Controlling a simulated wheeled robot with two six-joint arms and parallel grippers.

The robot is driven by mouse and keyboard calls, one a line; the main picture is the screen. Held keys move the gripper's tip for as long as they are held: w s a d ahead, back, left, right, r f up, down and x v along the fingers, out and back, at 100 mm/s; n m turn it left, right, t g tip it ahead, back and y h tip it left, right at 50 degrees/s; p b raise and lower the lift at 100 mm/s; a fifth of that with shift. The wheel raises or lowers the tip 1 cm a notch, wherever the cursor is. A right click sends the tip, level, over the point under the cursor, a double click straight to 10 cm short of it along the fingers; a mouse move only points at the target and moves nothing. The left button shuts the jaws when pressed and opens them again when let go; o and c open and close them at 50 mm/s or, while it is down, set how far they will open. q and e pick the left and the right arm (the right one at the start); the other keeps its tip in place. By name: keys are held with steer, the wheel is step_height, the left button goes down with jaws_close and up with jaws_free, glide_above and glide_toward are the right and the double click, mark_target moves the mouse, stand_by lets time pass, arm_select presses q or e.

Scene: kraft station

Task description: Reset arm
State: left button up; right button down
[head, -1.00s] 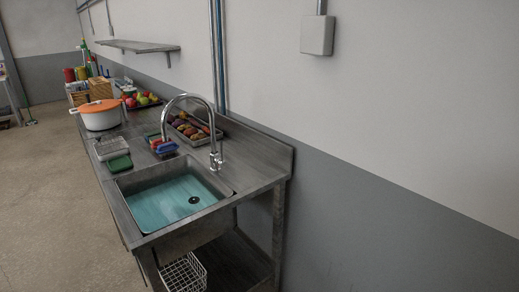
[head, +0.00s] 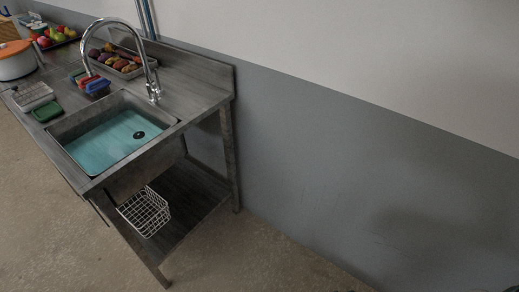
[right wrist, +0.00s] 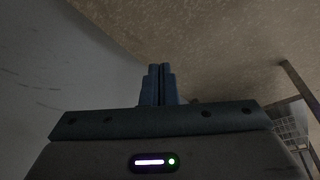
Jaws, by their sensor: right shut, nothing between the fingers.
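My right gripper (right wrist: 159,70) shows in the right wrist view with its two dark fingers together and nothing between them. It points towards bare floor, with the grey wall (right wrist: 60,70) on the left of that view. Part of the metal sink table and the white wire basket (right wrist: 290,130) show at its right edge, apart from the gripper. Neither gripper shows clearly in the head view, and my left gripper is in no frame.
The metal sink table (head: 185,85) stands against the wall at the left. Its basin (head: 110,140) holds bluish water under a curved faucet (head: 152,75). A tray of produce (head: 120,63), a green container (head: 47,111) and an orange-lidded pot (head: 15,62) stand on it. Floor (head: 250,265) right of it is clear.

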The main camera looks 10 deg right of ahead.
steer(key=s+d+f, duration=0.1)
steer(key=s+f, duration=0.9)
steer(key=f, duration=0.2)
steer(key=s+f+g, duration=0.1)
steer(key=s+f, duration=0.9)
steer(key=f, duration=0.2)
steer(key=shift+d+f, duration=0.4)
